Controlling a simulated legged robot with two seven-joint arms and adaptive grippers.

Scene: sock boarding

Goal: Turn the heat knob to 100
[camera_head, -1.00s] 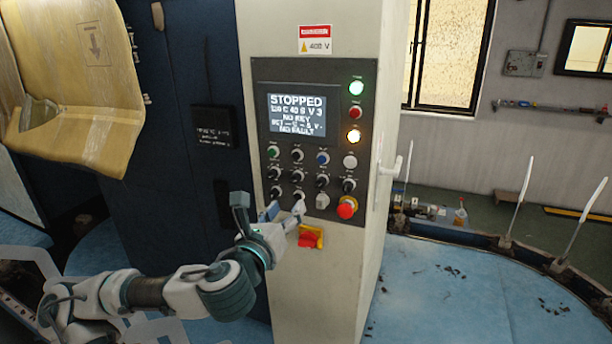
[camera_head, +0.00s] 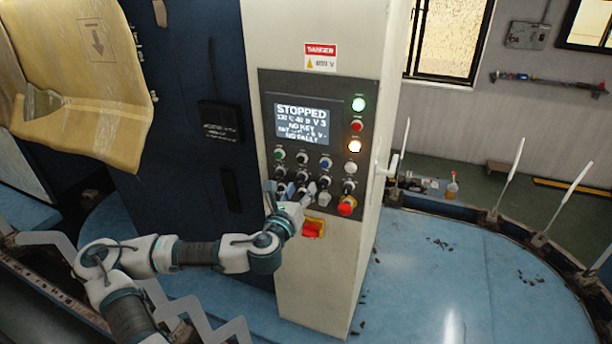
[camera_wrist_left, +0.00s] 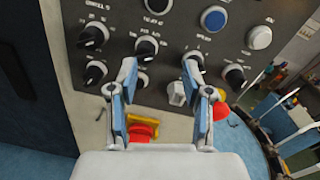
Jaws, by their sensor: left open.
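The control panel (camera_head: 309,90) on the cream cabinet has rows of knobs and buttons below a screen. I cannot read which knob is the heat knob. My left gripper (camera_head: 292,194) is at the lower rows of knobs. In the left wrist view my left gripper (camera_wrist_left: 160,70) is open, its blue-padded fingers apart and pointing at the panel. A black knob (camera_wrist_left: 147,47) sits just beyond the left fingertip, and another (camera_wrist_left: 194,60) is partly hidden by the right fingertip. A grey selector (camera_wrist_left: 177,93) lies between the fingers. Contact cannot be told. My right gripper is not in view.
The screen (camera_head: 302,119) reads STOPPED, NO KEY and NO FAULT. A red emergency button (camera_head: 346,206) is at the panel's lower right; a red-and-yellow switch (camera_head: 313,229) sits below. More black knobs (camera_wrist_left: 93,36) are left of the fingers. A white handle (camera_head: 393,165) sticks out right.

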